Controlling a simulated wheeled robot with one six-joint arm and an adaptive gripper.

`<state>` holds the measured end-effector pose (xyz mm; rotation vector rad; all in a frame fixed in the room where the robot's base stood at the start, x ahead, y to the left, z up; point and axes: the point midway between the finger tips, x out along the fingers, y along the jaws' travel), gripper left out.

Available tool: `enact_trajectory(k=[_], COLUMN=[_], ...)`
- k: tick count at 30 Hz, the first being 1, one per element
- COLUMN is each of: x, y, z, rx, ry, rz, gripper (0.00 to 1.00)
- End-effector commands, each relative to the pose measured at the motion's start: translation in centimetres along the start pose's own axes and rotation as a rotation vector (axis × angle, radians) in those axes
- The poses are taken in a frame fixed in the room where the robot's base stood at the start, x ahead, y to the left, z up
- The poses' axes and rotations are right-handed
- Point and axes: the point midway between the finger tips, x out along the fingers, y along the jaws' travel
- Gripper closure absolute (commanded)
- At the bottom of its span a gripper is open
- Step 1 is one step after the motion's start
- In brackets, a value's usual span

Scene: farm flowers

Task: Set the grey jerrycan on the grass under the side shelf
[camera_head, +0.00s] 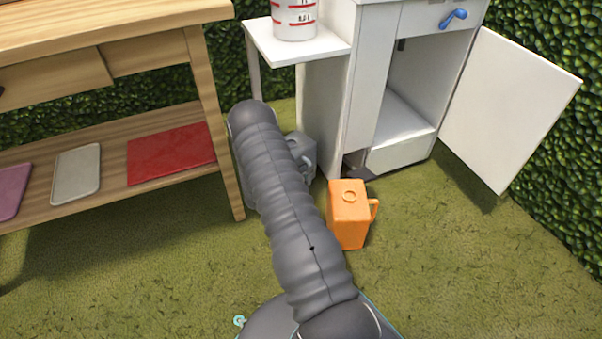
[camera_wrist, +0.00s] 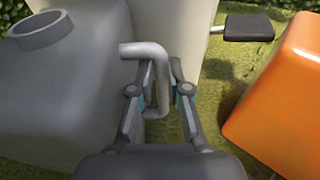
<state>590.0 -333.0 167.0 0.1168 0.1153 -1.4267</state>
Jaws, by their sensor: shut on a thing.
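The grey jerrycan (camera_head: 301,148) is low at the side of the white cabinet, by the side shelf (camera_head: 300,42), and partly hidden behind my arm in the head view. In the wrist view the jerrycan (camera_wrist: 60,90) fills the left, with its round neck at the upper left. My gripper (camera_wrist: 160,85) is shut on its handle (camera_wrist: 150,52). I cannot tell whether the jerrycan's base touches the grass (camera_head: 450,270).
An orange jerrycan (camera_head: 348,215) stands on the grass just right of my arm; it also shows close by in the wrist view (camera_wrist: 280,95). The white cabinet door (camera_head: 510,105) hangs open. A wooden bench (camera_head: 225,150) stands left. A measuring cup (camera_head: 294,18) is on the side shelf.

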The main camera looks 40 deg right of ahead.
Motion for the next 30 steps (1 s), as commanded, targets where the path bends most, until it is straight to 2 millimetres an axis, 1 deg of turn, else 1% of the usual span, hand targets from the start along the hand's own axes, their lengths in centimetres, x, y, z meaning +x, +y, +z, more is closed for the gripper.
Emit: enact_trajectory(k=[1,3,4,6,8,18,19,20,21,22,30], x=[0.7,1.4,1.6,1.5,1.5,1.6,1.5,1.5,1.5,1.5,1.5], y=[0.1,0.1,0.1,0.1,0.2,0.1,0.0,0.0,0.0,0.0,0.1], z=[0.3,0.4,0.2,-0.5,-0.7,-0.8,-1.1,-1.1,-1.1,-1.1,-1.1], rx=[0.007,0.006,0.004,0.004,0.004,0.005,-0.001,-0.001,-0.001,-0.001,0.000], ry=[-0.005,-0.004,-0.003,-0.003,-0.004,-0.004,0.001,0.001,0.001,0.001,0.000], rz=[0.000,-0.001,0.000,0.001,0.002,0.001,0.000,0.001,0.001,0.001,0.001], gripper=[1.00,1.00,1.00,1.00,1.00,1.00,0.81,0.74,0.64,0.59,0.59])
